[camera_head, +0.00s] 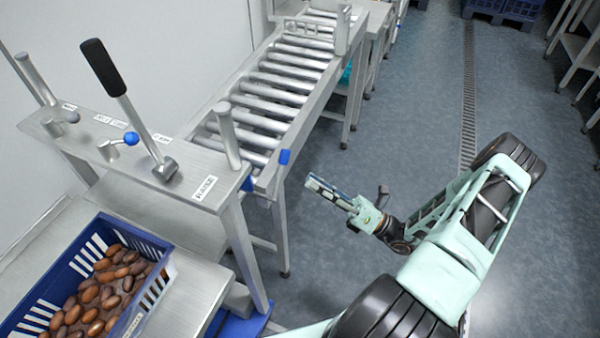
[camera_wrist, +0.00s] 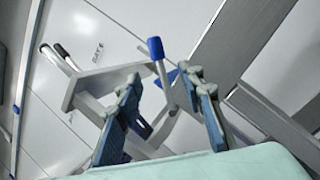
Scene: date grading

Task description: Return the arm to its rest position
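My arm is pale green with dark joints and reaches out over the open floor at the right of the head view. My gripper (camera_head: 328,192) points left toward the conveyor's side, clear of the bench. In the wrist view my gripper (camera_wrist: 160,80) has its two blue-grey fingers apart with nothing between them. It appears empty and touches nothing that I can see.
A steel bench (camera_head: 110,160) with a black-handled lever (camera_head: 104,68) and a blue-knobbed lever (camera_head: 131,138) stands left. A blue crate (camera_head: 155,240) of brown dates sits in front. A roller conveyor (camera_head: 270,95) runs behind. Floor (camera_head: 410,110) around my arm is clear.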

